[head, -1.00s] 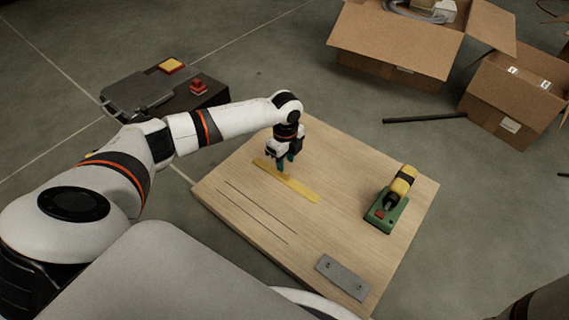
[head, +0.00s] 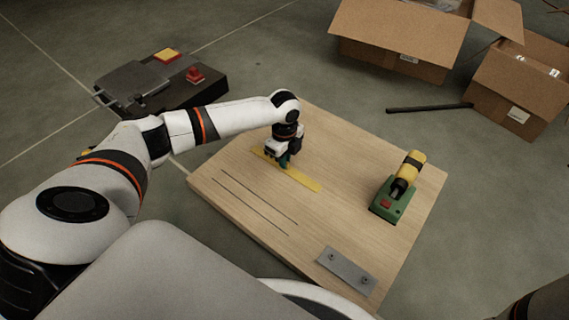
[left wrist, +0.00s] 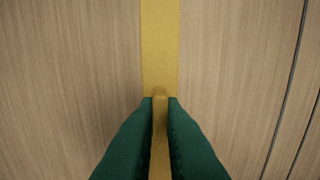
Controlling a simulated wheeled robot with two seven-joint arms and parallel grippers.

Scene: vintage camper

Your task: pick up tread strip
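The tread strip (head: 304,182) is a long, flat yellow bar lying at a slant on the wooden board. In the left wrist view the strip (left wrist: 160,45) runs straight ahead, with a narrow raised piece on it between my fingers. My left gripper (head: 283,163) is low over the strip's far-left half. Its green fingers (left wrist: 160,105) look closed against both sides of the raised piece, with no clear gap. The fingers hide part of the strip. My right gripper is out of view.
On the wooden board (head: 330,215) are a green and yellow tool (head: 395,195), a grey metal plate (head: 346,268) and two dark lines. Cardboard boxes (head: 400,40) and a black bar (head: 430,107) are on the floor behind. A dark case (head: 135,85) is at left.

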